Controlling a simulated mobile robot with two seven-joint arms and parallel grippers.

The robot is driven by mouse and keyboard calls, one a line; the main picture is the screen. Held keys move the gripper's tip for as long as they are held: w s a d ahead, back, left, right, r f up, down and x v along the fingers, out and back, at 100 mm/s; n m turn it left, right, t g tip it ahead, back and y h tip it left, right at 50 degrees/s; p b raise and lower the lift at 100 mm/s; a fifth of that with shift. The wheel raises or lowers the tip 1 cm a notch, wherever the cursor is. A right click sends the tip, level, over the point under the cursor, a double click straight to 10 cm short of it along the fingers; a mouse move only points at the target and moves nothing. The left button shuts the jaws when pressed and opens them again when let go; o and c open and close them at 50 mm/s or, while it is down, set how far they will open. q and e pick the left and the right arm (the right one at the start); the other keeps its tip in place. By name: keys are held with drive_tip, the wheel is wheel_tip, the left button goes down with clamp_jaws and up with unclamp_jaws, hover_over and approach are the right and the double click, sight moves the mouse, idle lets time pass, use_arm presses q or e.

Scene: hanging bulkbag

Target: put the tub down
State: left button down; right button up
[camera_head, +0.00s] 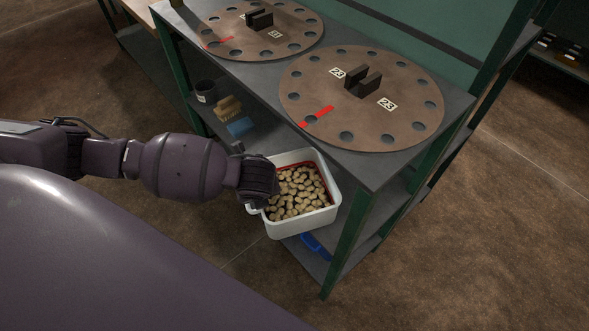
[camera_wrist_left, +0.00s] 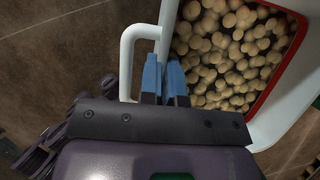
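The tub (camera_head: 318,216) is white, with a red line inside its rim, and is full of small tan, nut-like pieces (camera_head: 297,192). It is level or nearly so at the open side of the rack, below the top. I cannot tell whether a shelf bears it. My left gripper (camera_head: 264,190) is at the tub's left side in the head view. In the left wrist view its two blue fingers (camera_wrist_left: 164,80) are close together, one on each side of the tub's wall beside the white loop handle (camera_wrist_left: 127,62). My right gripper is not in view.
The rack's grey top (camera_head: 262,72) carries two large brown discs (camera_head: 300,95) with holes. A shelf below holds a dark cup (camera_head: 206,91), tan blocks (camera_head: 229,107) and a blue block (camera_head: 240,127). A blue item (camera_head: 316,246) lies on the lower shelf. A green post (camera_head: 345,245) stands close right of the tub.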

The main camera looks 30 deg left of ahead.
use_arm(q)
drive_tip(key=b, duration=0.2)
hover_over(294, 186)
drive_tip(key=s, duration=0.2)
drive_tip(key=shift+w+a, duration=0.25)
drive_tip(key=shift+w+d+r, duration=0.1)
drive_tip(key=shift+w, duration=0.25)
drive_tip(key=shift+w+d+b, duration=0.2)
drive_tip(key=shift+w+b, duration=0.15)
drive_tip(key=shift+w, duration=0.1)
wheel_tip(294, 186, down, 3)
drive_tip(key=shift+s+r+b, duration=0.1)
drive_tip(key=shift+s+b, duration=0.05)
drive_tip(key=shift+b, duration=0.45)
drive_tip(key=shift+f, duration=0.5)
drive_tip(key=shift+r, duration=0.2)
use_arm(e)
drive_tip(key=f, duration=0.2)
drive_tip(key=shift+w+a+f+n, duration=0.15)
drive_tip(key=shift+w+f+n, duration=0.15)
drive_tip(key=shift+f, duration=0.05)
use_arm(q)
drive_tip(key=shift+f, duration=0.1)
drive_tip(key=c, duration=1.3)
unclamp_jaws()
drive_tip(key=shift+f, duration=0.1)
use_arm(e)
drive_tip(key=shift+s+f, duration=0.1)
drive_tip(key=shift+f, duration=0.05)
